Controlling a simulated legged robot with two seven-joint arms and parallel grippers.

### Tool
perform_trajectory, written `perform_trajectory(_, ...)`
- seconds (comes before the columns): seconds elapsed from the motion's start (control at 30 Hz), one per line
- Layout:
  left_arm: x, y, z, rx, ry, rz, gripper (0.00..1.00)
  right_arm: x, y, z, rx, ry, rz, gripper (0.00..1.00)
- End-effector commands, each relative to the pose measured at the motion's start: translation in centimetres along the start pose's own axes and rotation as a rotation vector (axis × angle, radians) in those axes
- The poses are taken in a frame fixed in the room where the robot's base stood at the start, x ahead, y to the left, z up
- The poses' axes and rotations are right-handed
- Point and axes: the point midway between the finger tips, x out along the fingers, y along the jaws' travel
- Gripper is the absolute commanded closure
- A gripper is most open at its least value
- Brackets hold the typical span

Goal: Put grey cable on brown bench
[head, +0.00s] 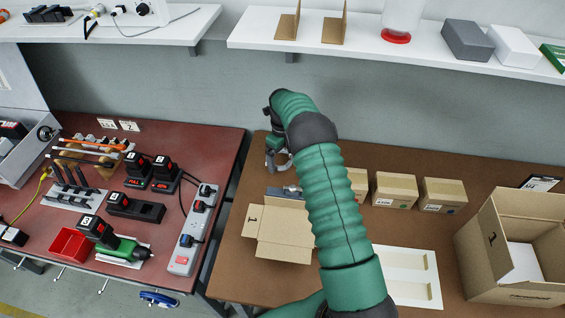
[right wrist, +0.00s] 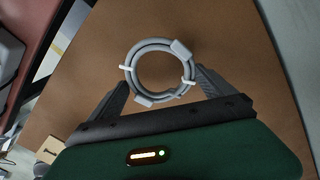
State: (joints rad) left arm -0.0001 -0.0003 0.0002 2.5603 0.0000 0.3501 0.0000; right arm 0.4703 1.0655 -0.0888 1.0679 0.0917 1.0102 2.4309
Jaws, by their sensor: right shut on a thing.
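The grey cable (right wrist: 135,62) is a coil tied with white bands. In the right wrist view it sits between the two dark fingers of my right gripper (right wrist: 163,80), which is shut on it. In the head view my right gripper (head: 278,165) is at the back left part of the brown bench (head: 390,160), with the cable small and partly hidden there. The brown bench surface lies behind the coil in the wrist view. I cannot tell whether the coil touches it. My left gripper is not in view.
An open cardboard box (head: 283,232) lies in front of the gripper. Small boxes (head: 395,190) stand right of my arm, with a white tray (head: 410,275) nearer. A large open carton (head: 515,250) is at right. The red bench (head: 200,135) with tools is left, across a gap.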

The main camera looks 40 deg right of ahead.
Motion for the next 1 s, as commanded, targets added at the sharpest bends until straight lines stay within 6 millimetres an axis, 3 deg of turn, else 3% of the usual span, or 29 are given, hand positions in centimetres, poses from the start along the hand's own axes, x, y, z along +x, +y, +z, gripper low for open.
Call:
perform_trajectory(0.13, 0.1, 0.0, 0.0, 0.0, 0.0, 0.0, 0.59, 2.6, 0.1, 0.0, -0.001, 0.001, 0.002, 0.53)
perform_trajectory(0.43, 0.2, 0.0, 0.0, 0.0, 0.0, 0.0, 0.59, 3.2, 0.0, 0.0, -0.002, 0.0, 0.002, 0.53)
perform_trajectory(0.47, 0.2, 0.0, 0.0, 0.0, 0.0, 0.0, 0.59, 3.2, 0.0, 0.0, -0.002, 0.0, 0.002, 0.04)
perform_trajectory(0.5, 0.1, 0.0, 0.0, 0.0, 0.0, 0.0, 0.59, 3.1, 0.0, 0.0, -0.002, 0.0, 0.002, 0.0)
perform_trajectory(1.0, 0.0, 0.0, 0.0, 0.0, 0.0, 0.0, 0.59, 2.5, 0.0, 0.0, -0.002, -0.001, 0.0, 0.0)
